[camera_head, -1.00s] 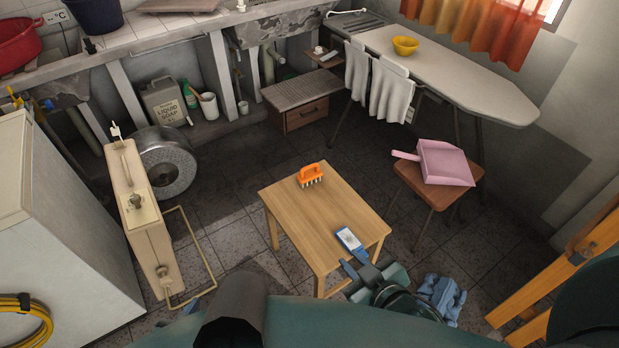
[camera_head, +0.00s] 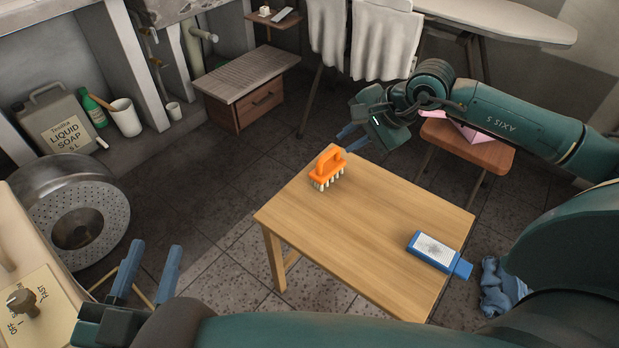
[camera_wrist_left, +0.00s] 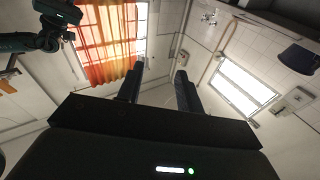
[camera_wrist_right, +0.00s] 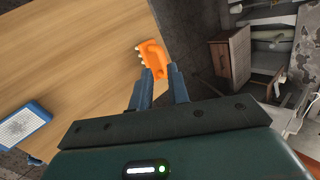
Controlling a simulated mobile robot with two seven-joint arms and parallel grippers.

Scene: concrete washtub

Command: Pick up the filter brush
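The orange brush (camera_head: 326,168), with pale bristle tufts, stands bristles down near the far left corner of the wooden table (camera_head: 370,220). My right gripper (camera_head: 343,142) is just behind it, over the table's far edge, fingers apart and pointing toward it. In the right wrist view the brush (camera_wrist_right: 152,56) lies just ahead of the open fingertips (camera_wrist_right: 160,72), its near end by the gap between them. Whether they touch is unclear. My left gripper (camera_head: 154,246) is open and empty, left of the table; its fingers also show in the left wrist view (camera_wrist_left: 157,72).
A blue tool with a pale face (camera_head: 436,250) lies near the table's right edge. A metal drum (camera_head: 75,215) and soap canister (camera_head: 63,122) are left. The table's middle is clear.

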